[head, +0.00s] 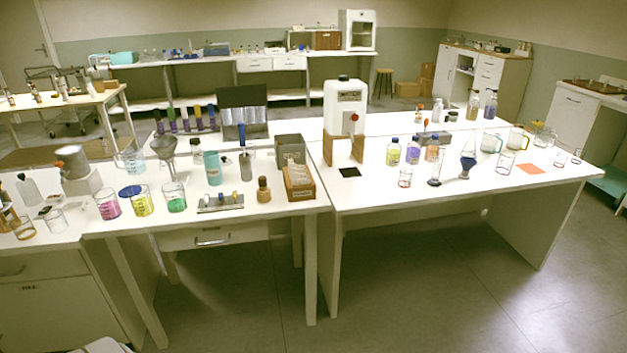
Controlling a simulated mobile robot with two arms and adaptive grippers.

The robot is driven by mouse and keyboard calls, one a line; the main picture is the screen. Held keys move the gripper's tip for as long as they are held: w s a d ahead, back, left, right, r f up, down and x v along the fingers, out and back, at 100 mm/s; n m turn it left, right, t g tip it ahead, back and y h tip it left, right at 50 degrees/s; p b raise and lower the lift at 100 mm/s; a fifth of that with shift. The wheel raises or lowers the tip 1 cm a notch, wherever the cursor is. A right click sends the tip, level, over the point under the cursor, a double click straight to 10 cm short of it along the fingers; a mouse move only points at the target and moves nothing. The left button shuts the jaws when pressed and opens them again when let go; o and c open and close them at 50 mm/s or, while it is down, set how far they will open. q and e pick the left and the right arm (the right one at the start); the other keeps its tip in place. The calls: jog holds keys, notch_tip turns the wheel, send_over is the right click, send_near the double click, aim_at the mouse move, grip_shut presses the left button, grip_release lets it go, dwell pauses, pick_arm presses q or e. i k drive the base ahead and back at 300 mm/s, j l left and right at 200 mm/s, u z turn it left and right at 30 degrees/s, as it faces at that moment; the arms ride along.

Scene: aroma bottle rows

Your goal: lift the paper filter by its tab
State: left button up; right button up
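I cannot make out the paper filter or its tab for certain at this size. A grey funnel-shaped piece (164,147) stands at the back left of the left bench, behind a clear beaker with green liquid (176,204). Whether paper sits inside it is too small to tell. Neither of my grippers shows in the head view.
The left bench (285,207) holds pink and yellow beakers, a wooden box (299,182) and a small metal rack (220,203). The right bench (400,199) carries a white tank (345,107), bottles and an orange square (531,168). Open floor lies in front.

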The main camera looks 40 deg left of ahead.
aim_at(295, 182)
jog(key=u, duration=1.35)
jog(key=i+l+u, duration=0.1)
jog(key=u, duration=0.65)
jog(key=i+l, duration=0.05)
